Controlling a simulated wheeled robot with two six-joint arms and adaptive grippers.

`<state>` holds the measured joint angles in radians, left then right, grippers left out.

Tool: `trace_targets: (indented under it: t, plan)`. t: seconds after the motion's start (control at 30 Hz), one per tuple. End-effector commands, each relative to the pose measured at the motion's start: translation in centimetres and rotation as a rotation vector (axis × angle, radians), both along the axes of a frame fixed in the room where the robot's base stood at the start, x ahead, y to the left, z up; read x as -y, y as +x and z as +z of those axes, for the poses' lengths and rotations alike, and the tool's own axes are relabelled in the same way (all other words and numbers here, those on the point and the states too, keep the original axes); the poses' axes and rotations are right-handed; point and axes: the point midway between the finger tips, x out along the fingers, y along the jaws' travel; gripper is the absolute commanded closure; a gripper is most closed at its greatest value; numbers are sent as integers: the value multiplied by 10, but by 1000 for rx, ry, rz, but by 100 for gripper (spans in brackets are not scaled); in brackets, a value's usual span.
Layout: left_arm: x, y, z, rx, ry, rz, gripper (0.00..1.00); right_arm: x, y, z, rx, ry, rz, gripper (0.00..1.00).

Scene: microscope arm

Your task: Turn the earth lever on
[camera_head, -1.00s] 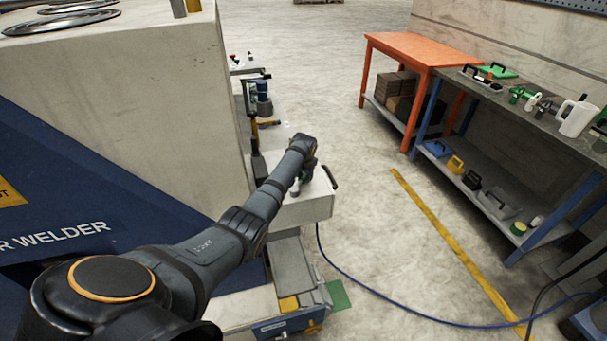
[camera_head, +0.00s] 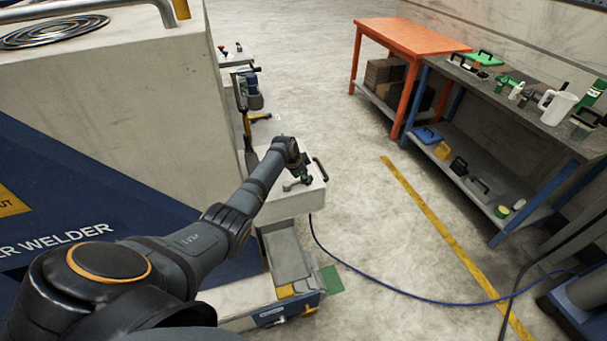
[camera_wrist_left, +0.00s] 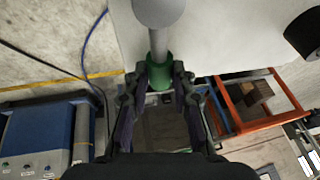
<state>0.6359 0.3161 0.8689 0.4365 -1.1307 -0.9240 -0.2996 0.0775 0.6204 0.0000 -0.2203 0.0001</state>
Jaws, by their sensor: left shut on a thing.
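The earth lever is a grey rod (camera_wrist_left: 159,42) with a rounded end and a green collar (camera_wrist_left: 158,79), at the top middle of the left wrist view. My left gripper (camera_wrist_left: 160,76) is shut on the green collar, with one finger on each side. In the head view, my left gripper (camera_head: 304,176) is over the white box top, and a grey lever part (camera_head: 294,186) shows beside it. The fingers are small and partly hidden by my wrist there, so the lever's exact angle is hard to tell. My right gripper is not in view.
The white box (camera_head: 290,205) carries a black handle (camera_head: 320,169) close to the right of my gripper. The large welder housing (camera_head: 120,95) stands at the left. A blue cable (camera_head: 400,297) runs over the floor. An orange table (camera_head: 415,38) and workbench stand at the right.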

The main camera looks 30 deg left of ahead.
Motion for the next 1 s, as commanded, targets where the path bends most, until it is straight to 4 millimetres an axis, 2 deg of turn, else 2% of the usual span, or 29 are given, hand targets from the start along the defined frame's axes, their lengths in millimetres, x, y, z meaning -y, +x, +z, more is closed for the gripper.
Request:
trace_targets:
  t: [0.3,0.73,0.77,0.9,1.0]
  plan:
    - [4,-4,0,1,1,-78,100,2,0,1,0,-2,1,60]
    - [5,-4,-1,-1,-1,-87,100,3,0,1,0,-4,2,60]
    - [5,-4,-1,-1,-1,-87,73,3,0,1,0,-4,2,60]
    - [5,-4,-1,-1,0,-85,54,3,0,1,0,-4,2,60]
    - [5,-4,0,-1,0,-85,52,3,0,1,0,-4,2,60]
